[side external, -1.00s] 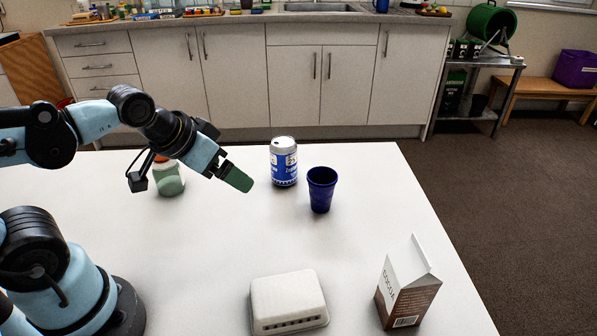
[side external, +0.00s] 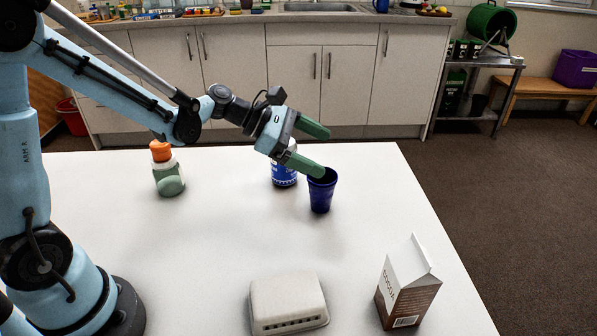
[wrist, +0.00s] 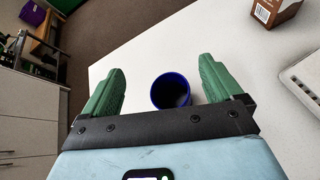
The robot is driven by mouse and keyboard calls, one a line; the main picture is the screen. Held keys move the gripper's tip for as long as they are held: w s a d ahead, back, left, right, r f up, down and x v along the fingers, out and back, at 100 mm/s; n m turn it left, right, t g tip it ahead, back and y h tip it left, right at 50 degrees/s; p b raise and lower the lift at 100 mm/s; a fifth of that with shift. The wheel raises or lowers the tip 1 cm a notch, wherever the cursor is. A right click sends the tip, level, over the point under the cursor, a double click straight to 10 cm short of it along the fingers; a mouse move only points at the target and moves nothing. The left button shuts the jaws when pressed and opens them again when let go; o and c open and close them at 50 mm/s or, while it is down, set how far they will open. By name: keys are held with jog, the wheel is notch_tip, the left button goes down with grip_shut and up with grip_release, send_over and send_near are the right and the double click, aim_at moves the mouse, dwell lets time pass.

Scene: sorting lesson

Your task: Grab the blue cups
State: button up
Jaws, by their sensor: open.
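One blue cup (side external: 321,195) stands upright on the white table, right of the middle. In the wrist view the cup (wrist: 171,91) shows its round rim and dark inside between my two fingers. My gripper (side external: 326,152) is open and empty, with green fingers spread apart. In the side view one finger overlaps the cup's rim; I cannot tell whether it touches. In the wrist view my gripper (wrist: 160,82) has a finger on either side of the cup, with gaps visible.
A blue and white can (side external: 284,177) stands just left of the cup, partly hidden by my gripper. An orange-capped bottle (side external: 168,172) stands at the left. A white egg-carton-like box (side external: 288,300) and a cocoa carton (side external: 407,285) are at the front. The table's middle is clear.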

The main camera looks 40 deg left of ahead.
aim_at(330, 180)
jog(key=f+n, duration=0.1)
jog(key=f, duration=0.1)
jog(key=w+f+n, duration=0.1)
jog(key=f, duration=0.1)
jog(key=f+h, duration=0.1)
jog(key=f, duration=0.2)
jog(key=shift+w+f+n, duration=0.1)
jog(key=shift+w+n, duration=0.2)
jog(key=shift+n, duration=0.1)
jog(key=shift+w+d+f+t, duration=0.3)
jog(key=shift+w+d+f, duration=0.2)
jog(key=shift+d, duration=0.2)
jog(key=shift+w+d+f, duration=0.2)
jog(key=shift+w+d, duration=0.15)
jog(key=shift+c, duration=0.4)
jog(key=c, duration=1)
